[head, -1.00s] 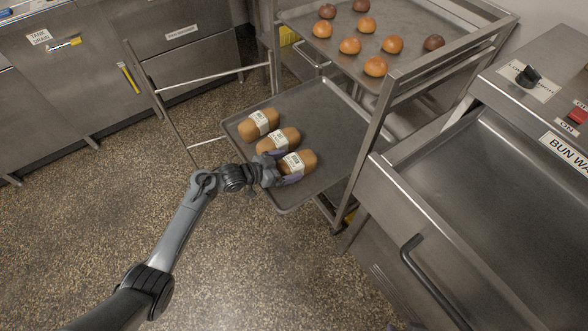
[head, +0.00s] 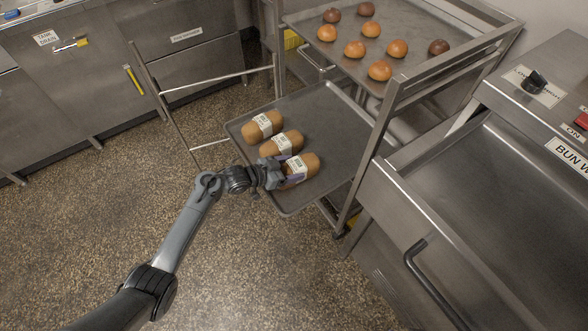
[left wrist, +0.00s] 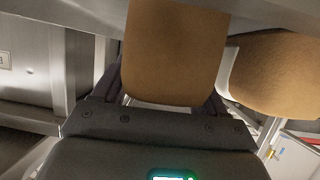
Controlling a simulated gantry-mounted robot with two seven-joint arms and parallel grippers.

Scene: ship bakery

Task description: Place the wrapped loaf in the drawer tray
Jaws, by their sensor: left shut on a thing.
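Three brown loaves with white printed wrap bands lie in a row on the lower rack tray (head: 335,150). My left gripper (head: 287,174) is shut on the nearest wrapped loaf (head: 309,162), at the tray's near left edge. I cannot tell whether this loaf is lifted off the tray. In the left wrist view, the held loaf (left wrist: 175,50) sits between the fingers, with the neighbouring loaf (left wrist: 275,75) beside it. The open metal drawer (head: 490,200) of the bun warmer, at the right, looks empty inside. My right gripper is out of view.
The middle loaf (head: 270,147) and the far loaf (head: 252,131) lie close to the held one. The upper rack tray (head: 430,65) carries several buns. A rack post (head: 372,150) stands between the lower tray and the drawer. Speckled floor lies open at the left.

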